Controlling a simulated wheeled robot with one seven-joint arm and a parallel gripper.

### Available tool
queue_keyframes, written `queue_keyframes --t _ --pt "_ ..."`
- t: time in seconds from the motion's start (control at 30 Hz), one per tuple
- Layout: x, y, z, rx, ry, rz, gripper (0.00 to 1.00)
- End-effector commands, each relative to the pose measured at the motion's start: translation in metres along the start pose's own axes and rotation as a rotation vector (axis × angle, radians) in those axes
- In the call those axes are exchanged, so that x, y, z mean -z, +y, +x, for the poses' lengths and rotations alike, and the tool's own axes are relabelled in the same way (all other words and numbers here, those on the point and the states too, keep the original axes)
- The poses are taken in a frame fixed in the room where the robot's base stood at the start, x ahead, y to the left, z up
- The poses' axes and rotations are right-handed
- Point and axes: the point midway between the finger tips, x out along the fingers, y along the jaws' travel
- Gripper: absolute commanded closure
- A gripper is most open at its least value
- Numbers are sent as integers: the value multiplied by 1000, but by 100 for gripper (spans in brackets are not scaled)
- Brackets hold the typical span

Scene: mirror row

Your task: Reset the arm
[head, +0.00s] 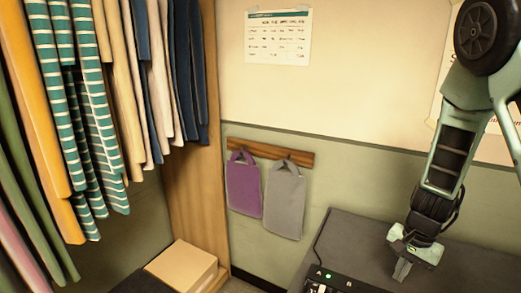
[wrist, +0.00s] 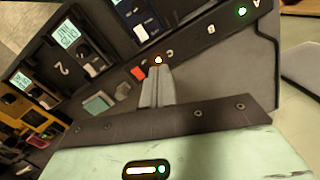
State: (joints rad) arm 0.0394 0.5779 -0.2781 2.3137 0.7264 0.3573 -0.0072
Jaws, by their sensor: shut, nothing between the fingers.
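My arm comes down from the upper right of the head view. My gripper (head: 402,269) hangs at its end with the fingers pointing down, above the dark grey surface (head: 350,235) at the lower right. In the wrist view my gripper (wrist: 157,85) shows its fingers together, with nothing between them. Past the fingertips is a dark panel (wrist: 190,40) with lettered marks, small lights, switches and displays. I cannot tell whether the fingertips touch the panel.
Clothes (head: 85,100) hang in an open wardrobe at the left, with a tan box (head: 181,268) below. A purple bag (head: 244,188) and a grey bag (head: 284,200) hang from a wooden rail. A calendar (head: 278,38) is on the wall. The black panel (head: 325,280) shows at the bottom edge.

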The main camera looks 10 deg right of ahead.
Motion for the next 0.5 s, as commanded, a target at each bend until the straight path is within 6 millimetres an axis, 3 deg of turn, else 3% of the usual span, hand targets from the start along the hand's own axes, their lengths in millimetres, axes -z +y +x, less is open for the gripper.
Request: queue_keyframes --t 0.03,0.1,0.23,0.4,0.5 --pt "-28 -23 -13 29 -23 -111 100" --pt "-70 -47 -30 57 -58 -279 100" --pt "-156 -72 -66 86 -106 -629 100" --pt "-261 -60 -108 64 -110 -1132 100" --pt "-298 -41 -124 29 -80 -1367 100"
